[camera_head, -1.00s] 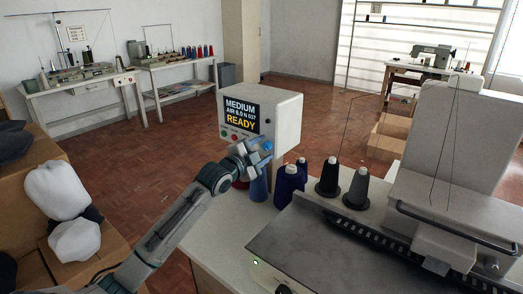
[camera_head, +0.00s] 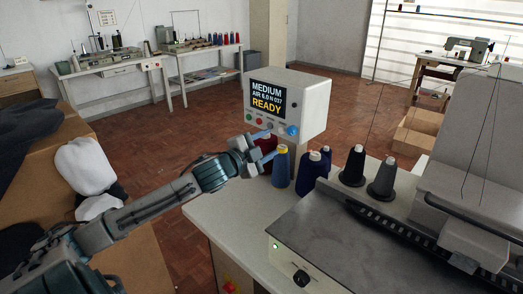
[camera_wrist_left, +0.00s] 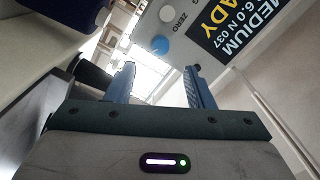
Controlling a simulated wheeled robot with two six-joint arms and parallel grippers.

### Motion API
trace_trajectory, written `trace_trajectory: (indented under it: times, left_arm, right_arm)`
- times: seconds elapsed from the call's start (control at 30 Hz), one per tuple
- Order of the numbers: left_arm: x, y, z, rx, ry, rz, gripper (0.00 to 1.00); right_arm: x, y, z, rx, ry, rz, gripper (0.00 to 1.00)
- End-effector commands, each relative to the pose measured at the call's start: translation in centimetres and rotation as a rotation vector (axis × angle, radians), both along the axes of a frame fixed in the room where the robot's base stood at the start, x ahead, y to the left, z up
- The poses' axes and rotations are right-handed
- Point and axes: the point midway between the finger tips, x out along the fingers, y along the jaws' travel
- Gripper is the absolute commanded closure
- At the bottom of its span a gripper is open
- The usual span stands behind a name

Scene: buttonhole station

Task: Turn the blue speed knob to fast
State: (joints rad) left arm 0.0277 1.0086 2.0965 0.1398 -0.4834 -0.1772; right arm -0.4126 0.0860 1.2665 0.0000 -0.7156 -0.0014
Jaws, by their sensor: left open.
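The blue speed knob (camera_head: 292,130) is on the lower right of the front of a white control box (camera_head: 308,105). The box's screen (camera_head: 268,97) reads MEDIUM, AIR 6.0 N 037, READY. My left gripper (camera_head: 269,145) is open and empty, just in front of and to the left of the knob, apart from it. In the left wrist view the knob (camera_wrist_left: 160,44) shows beyond the open fingers (camera_wrist_left: 160,76), between their tips. My right gripper is not in view.
Thread cones stand close below the gripper: a blue one (camera_head: 280,166), a dark blue one (camera_head: 309,172) and dark ones (camera_head: 353,166) further right. A dark red cone is partly hidden behind the gripper. The white table (camera_head: 235,215) is clear at the front left.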

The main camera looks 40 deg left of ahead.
Motion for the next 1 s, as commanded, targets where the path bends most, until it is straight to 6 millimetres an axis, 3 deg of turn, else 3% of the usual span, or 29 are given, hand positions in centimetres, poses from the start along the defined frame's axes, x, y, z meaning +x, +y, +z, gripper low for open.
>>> trace_trajectory:
  times: [0.33,1.0]
  left_arm:
    - [-1.8,0.1,-0.1,0.001,0.001,-0.002,0.52]
    - [-2.0,0.0,0.0,-0.003,0.000,-0.004,0.52]
  right_arm:
    - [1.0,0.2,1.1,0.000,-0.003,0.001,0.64]
    - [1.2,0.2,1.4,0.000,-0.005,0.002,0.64]
